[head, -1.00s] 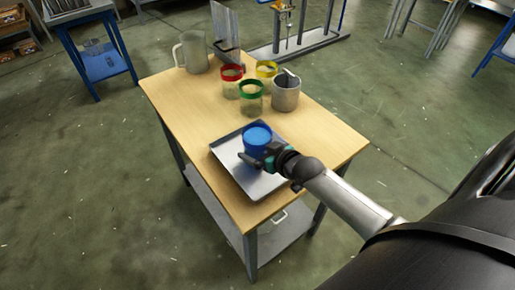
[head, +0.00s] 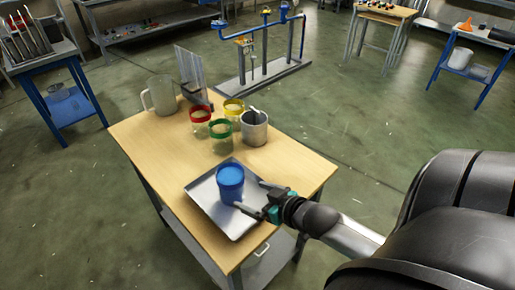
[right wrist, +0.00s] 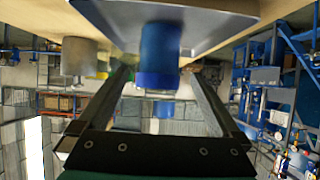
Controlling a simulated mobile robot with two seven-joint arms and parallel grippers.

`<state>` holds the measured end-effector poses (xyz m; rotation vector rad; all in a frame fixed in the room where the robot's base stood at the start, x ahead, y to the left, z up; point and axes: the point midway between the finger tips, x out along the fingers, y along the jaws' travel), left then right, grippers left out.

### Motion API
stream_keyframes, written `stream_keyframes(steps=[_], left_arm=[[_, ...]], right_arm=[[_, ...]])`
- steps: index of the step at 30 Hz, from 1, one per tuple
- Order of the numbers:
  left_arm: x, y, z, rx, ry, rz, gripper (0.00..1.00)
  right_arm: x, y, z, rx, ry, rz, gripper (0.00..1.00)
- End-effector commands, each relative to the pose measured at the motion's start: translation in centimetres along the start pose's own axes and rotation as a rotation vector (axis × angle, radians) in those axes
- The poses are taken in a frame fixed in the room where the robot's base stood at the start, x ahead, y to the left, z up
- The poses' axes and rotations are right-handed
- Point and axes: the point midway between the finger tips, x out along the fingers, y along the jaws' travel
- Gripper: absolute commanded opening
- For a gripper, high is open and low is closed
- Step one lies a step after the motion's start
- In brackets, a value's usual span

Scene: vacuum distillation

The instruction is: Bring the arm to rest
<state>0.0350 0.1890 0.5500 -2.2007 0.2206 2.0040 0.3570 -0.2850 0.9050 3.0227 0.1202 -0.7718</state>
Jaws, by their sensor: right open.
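A blue jar (head: 230,186) stands upright on a metal tray (head: 208,199) at the near end of the wooden table. My right gripper (head: 251,195) is open and empty, low over the tray's right side, its fingers pointing at the jar. The fingertips look just short of the jar. In the right wrist view the picture is upside down. The blue jar (right wrist: 160,55) shows ahead, centred between the two open fingers of the right gripper (right wrist: 158,78). My left gripper is not in view.
Behind the tray stand a red-topped jar (head: 200,130), a green-topped jar (head: 221,144), a yellow-topped jar (head: 234,115) and a metal cup (head: 254,134). A clear jug (head: 160,100) and upright metal plate (head: 190,75) stand at the far edge. Open floor surrounds the table (head: 290,180).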

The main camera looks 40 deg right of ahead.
Motion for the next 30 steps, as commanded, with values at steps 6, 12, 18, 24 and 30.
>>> stream_keyframes(steps=[6, 12, 18, 24, 30], left_arm=[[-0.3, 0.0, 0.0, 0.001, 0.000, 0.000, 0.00], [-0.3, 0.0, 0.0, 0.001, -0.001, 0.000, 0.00], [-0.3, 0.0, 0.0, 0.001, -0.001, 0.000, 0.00], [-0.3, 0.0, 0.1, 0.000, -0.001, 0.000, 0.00], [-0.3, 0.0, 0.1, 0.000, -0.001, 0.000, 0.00]], right_arm=[[-1.2, 0.0, 0.0, 0.000, 0.000, 0.001, 1.00], [-1.2, 0.0, 0.0, 0.000, 0.000, 0.000, 1.00], [-1.2, 0.0, 0.0, -0.001, 0.000, 0.000, 1.00], [-1.2, -0.1, 0.0, -0.001, -0.003, -0.001, 1.00], [-1.7, -3.0, 1.5, -0.015, -0.110, -0.020, 1.00]])
